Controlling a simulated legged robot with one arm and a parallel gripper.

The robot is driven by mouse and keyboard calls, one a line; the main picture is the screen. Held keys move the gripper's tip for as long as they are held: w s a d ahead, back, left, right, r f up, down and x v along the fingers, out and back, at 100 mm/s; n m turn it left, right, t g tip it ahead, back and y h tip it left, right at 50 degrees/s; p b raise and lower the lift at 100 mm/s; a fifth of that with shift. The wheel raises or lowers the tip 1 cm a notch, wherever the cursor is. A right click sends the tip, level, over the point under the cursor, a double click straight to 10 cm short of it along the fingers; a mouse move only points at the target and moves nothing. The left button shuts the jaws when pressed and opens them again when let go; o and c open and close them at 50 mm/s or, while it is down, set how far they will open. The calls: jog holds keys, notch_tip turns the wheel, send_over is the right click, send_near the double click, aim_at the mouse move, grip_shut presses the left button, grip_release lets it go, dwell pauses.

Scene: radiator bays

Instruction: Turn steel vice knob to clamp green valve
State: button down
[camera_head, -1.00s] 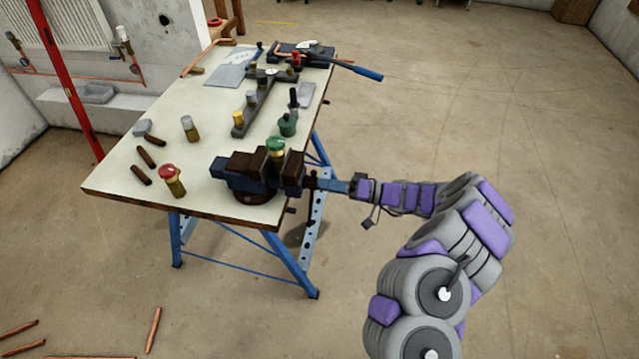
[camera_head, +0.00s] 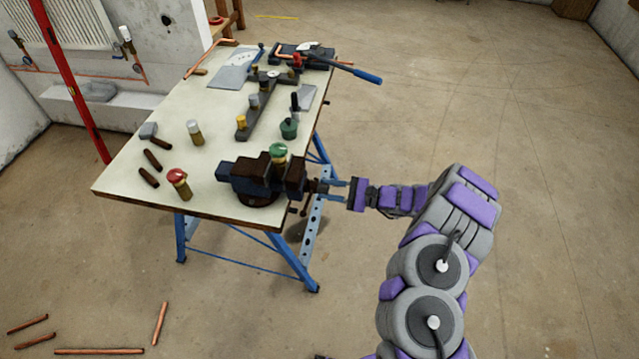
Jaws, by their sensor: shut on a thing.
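The vice (camera_head: 240,182), dark blue with brown jaws, sits at the near right corner of the workbench. The green valve (camera_head: 278,150) stands upright at the vice jaws, its green cap showing above them. Its lower body is mostly hidden, so I cannot tell whether both jaws touch it. The steel vice knob (camera_head: 313,187) sticks out from the vice's right side. My gripper (camera_head: 328,189) reaches in from the right, with its two fingers one above the other, shut on the knob. The exact contact is small and dark.
The workbench (camera_head: 130,178) also bears a red-capped valve (camera_head: 179,184), a valve with a pale cap (camera_head: 194,132), dark pipe pieces (camera_head: 152,160) and a dark green pot (camera_head: 289,128). Copper pipes (camera_head: 100,351) lie on the floor at lower left. The floor right of the bench is clear.

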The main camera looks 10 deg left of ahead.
jog(key=m+p, duration=0.3)
jog(key=m, duration=0.6)
jog(key=shift+d+f, duration=0.1)
jog(key=c, duration=1.2)
grip_release()
jog(key=shift+c, duration=0.2)
jog(key=shift+o, duration=1.4)
jog(key=shift+d, duration=0.3)
